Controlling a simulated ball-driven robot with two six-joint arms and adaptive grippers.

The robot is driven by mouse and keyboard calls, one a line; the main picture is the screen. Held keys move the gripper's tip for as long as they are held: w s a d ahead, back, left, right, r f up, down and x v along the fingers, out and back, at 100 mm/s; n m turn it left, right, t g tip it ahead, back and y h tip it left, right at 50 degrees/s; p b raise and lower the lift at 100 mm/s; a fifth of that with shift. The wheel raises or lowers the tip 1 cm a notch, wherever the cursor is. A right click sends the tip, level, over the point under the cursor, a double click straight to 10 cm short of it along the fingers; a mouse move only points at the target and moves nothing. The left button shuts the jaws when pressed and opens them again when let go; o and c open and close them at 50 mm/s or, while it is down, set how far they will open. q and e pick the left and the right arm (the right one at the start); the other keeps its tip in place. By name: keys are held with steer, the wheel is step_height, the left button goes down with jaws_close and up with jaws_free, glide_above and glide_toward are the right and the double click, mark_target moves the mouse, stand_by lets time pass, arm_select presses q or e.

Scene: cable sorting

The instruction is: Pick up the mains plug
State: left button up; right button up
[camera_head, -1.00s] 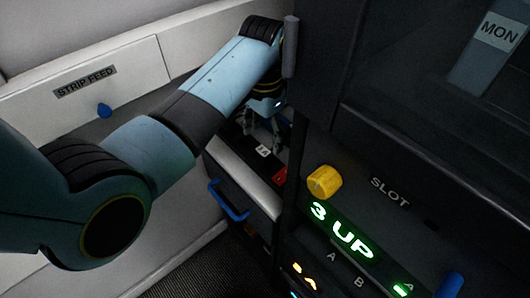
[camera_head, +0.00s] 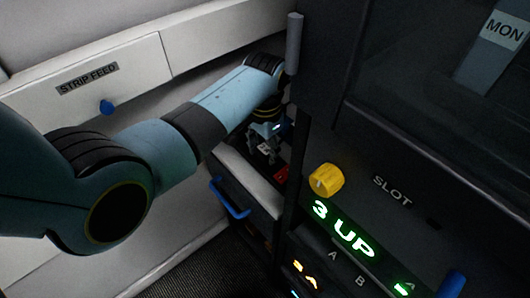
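My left gripper (camera_head: 264,148) is low over an open drawer (camera_head: 250,182) with a blue handle, its fingers reaching down inside. The fingers are small and dark here, and I cannot tell whether they are open or shut on something. A small white label (camera_head: 265,147) shows by the fingers, and a red piece (camera_head: 281,173) lies in the drawer just below them. I cannot make out the mains plug for certain; the gripper and shadow hide much of the drawer. My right gripper is not in view.
A dark cabinet (camera_head: 400,130) stands close on the right of the gripper, with a yellow knob (camera_head: 326,180) and a lit "3 UP" display (camera_head: 343,230). A grey vertical bar (camera_head: 294,44) rises beside my wrist. A white "STRIP FEED" drawer (camera_head: 140,70) is behind the arm.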

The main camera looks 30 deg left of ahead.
mark_target(265, 149)
arm_select(q)
steer(key=c, duration=0.6)
step_height(265, 149, up, 10)
steer(key=shift+p, duration=0.45)
steer(key=shift+c, duration=0.2)
step_height(265, 149, up, 4)
steer(key=p, duration=0.4)
steer(key=shift+f+p, duration=0.25)
steer(key=shift+p, duration=0.15)
